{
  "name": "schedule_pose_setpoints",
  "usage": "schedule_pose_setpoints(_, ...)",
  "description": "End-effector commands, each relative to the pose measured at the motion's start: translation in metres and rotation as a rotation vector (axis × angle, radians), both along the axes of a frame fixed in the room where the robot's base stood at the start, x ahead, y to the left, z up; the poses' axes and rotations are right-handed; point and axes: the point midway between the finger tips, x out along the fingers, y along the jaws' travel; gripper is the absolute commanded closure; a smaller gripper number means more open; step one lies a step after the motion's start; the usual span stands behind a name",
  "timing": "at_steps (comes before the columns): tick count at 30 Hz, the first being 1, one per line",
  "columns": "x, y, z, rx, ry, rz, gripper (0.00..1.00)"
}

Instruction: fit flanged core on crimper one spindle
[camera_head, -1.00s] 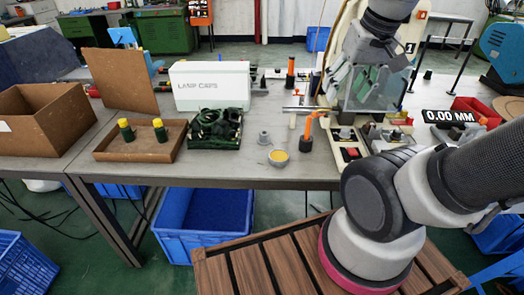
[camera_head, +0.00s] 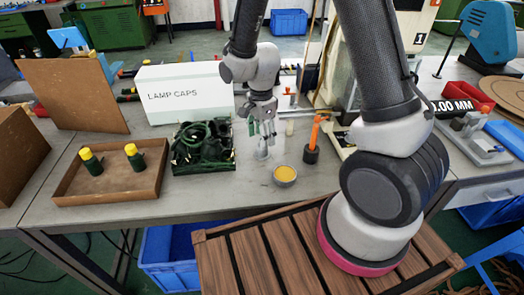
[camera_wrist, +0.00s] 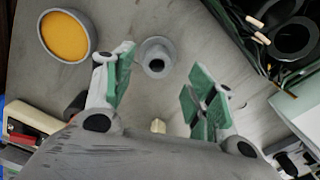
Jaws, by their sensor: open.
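The flanged core, a small grey piece with a round flange and a dark bore, stands on the table; in the head view it (camera_head: 262,154) is just below my gripper (camera_head: 262,128). In the wrist view the flanged core (camera_wrist: 154,58) lies ahead of the gap between the green-padded fingers of my gripper (camera_wrist: 160,85). The fingers are open and empty. Crimper one, a cream machine (camera_head: 421,42) with a "1" label, stands at the back right, mostly hidden behind my arm. I cannot make out its spindle.
A grey cup with yellow contents (camera_head: 285,175) and an upright orange-handled tool (camera_head: 313,140) stand close right of the core. A black tray of dark rings (camera_head: 203,148) is close left. A lamp caps box (camera_head: 184,92) is behind, and a cardboard tray (camera_head: 110,187) further left.

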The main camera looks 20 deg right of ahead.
Motion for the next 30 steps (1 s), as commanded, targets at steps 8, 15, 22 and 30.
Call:
schedule_pose_setpoints(8,-0.004,-0.001,-0.042,-0.001,0.003,0.001,0.44)
schedule_pose_setpoints(15,-0.003,-0.001,-0.053,0.0,-0.001,0.002,0.44)
schedule_pose_setpoints(22,-0.003,-0.001,-0.053,0.0,-0.001,0.002,0.65)
schedule_pose_setpoints(30,-0.003,-0.001,-0.053,0.0,-0.001,0.002,0.85)
